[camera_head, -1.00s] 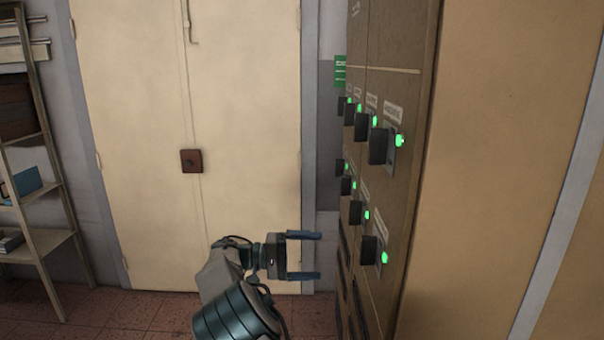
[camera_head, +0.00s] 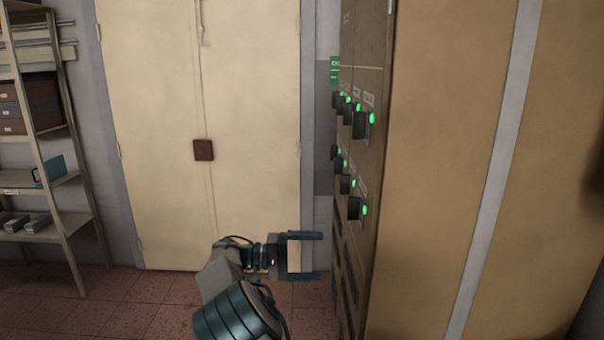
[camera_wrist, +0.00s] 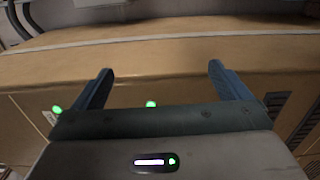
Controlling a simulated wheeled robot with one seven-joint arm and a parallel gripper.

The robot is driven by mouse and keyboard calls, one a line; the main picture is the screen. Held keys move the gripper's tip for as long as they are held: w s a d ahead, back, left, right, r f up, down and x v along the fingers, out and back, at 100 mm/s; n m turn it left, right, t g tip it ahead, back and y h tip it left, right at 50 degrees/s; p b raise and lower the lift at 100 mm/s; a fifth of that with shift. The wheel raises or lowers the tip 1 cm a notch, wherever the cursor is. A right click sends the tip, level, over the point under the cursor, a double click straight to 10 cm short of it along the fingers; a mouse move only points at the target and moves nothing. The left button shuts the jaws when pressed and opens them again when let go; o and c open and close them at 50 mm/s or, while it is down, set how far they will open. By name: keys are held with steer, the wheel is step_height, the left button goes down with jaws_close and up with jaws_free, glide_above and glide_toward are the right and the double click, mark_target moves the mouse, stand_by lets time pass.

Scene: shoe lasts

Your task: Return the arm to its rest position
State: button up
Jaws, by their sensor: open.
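My gripper (camera_head: 318,256) is open and empty in the head view, its two blue-grey fingers pointing right toward the cabinet. It is apart from the cabinet's panel face as far as the head view shows. In the wrist view my gripper (camera_wrist: 160,85) also shows with its fingers spread and nothing between them. My arm is bent low in front of the double doors.
A tall tan cabinet (camera_head: 440,150) with black handles (camera_head: 355,208) and green lights fills the right. Closed cream double doors (camera_head: 250,130) with a brown lock (camera_head: 203,150) stand behind. A shelf rack (camera_head: 40,190) stands left. Red tiled floor (camera_head: 130,300) is clear.

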steer(key=s+d+g+y, duration=0.1)
steer(key=s+d+y, duration=0.4)
steer(key=d, duration=0.3)
steer(key=s+d+g+y, duration=0.1)
steer(key=s+d+y, duration=0.35)
steer(key=d, duration=0.25)
steer(key=s+a+f+t+y, duration=0.1)
steer(key=s+t+y, duration=0.4)
steer(key=s, duration=1.8)
steer(key=a+y, duration=0.1)
steer(key=y, duration=0.2)
steer(key=shift+s+f, duration=0.15)
